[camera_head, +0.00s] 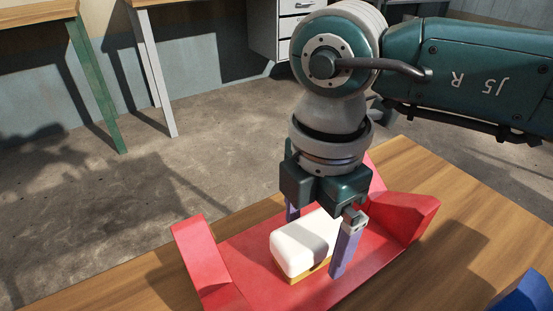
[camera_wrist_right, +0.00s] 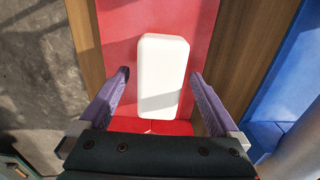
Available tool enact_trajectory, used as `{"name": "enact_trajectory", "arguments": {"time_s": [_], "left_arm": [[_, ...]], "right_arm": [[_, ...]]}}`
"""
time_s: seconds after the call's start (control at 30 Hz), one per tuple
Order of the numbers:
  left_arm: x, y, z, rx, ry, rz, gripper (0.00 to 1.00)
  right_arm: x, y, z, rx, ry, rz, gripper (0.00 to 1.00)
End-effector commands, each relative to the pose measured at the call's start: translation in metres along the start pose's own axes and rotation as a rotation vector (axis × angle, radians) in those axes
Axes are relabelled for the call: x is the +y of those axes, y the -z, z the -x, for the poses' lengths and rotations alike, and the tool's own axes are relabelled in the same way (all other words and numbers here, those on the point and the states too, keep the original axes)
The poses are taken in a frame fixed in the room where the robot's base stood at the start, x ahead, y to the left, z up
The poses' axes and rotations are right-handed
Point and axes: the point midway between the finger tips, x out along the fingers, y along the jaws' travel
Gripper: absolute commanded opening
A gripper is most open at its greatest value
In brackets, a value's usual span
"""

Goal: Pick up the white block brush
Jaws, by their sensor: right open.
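The white block brush (camera_head: 298,246) has a white rounded top and a tan lower edge. It lies in a red tray (camera_head: 222,262) with raised, flared ends on the wooden table. My right gripper (camera_head: 317,243) points down over the brush, open, with one purple finger on each side of it. In the right wrist view the brush (camera_wrist_right: 163,75) lies between and ahead of the two open fingers (camera_wrist_right: 158,82), with a gap visible on both sides. I cannot tell how far down the brush the fingertips reach. My left gripper is out of view.
Other tables and a white drawer cabinet (camera_head: 285,28) stand across the floor behind.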

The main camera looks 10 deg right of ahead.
Motion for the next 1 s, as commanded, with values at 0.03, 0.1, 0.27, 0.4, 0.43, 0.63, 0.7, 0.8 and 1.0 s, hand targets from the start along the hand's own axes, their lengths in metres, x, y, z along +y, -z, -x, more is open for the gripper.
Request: {"name": "enact_trajectory", "arguments": {"time_s": [0.03, 0.1, 0.27, 0.4, 0.43, 0.63, 0.7, 0.8, 1.0], "left_arm": [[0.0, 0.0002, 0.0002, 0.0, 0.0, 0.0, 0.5], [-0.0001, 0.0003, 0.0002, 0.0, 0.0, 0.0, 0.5], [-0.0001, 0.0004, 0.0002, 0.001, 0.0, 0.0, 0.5], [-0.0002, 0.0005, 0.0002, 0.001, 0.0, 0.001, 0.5], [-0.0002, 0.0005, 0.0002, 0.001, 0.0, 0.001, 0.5], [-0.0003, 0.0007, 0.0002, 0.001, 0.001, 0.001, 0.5], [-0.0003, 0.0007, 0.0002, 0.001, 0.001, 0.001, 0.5], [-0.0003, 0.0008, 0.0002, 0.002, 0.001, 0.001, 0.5], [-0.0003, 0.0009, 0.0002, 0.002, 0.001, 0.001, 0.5]], "right_arm": [[0.0, 0.0001, 0.0004, 0.0, 0.0, 0.0, 0.97], [0.0001, 0.0002, 0.0004, 0.001, 0.0, 0.0, 0.91], [0.0001, 0.0002, 0.0006, 0.001, 0.0, 0.0, 0.73], [0.0002, 0.0002, 0.0007, 0.001, 0.0, 0.0, 0.57], [0.0002, 0.0002, 0.0007, 0.001, 0.0, 0.0, 0.54], [0.0002, 0.0002, 0.0007, 0.001, 0.0, 0.0, 0.31], [0.0002, 0.0002, 0.0007, 0.001, 0.0, 0.0, 0.23], [0.0002, 0.0002, 0.0008, 0.001, 0.0, 0.0, 0.12], [0.0004, 0.0003, 0.001, 0.001, -0.001, 0.0, 0.0]]}}
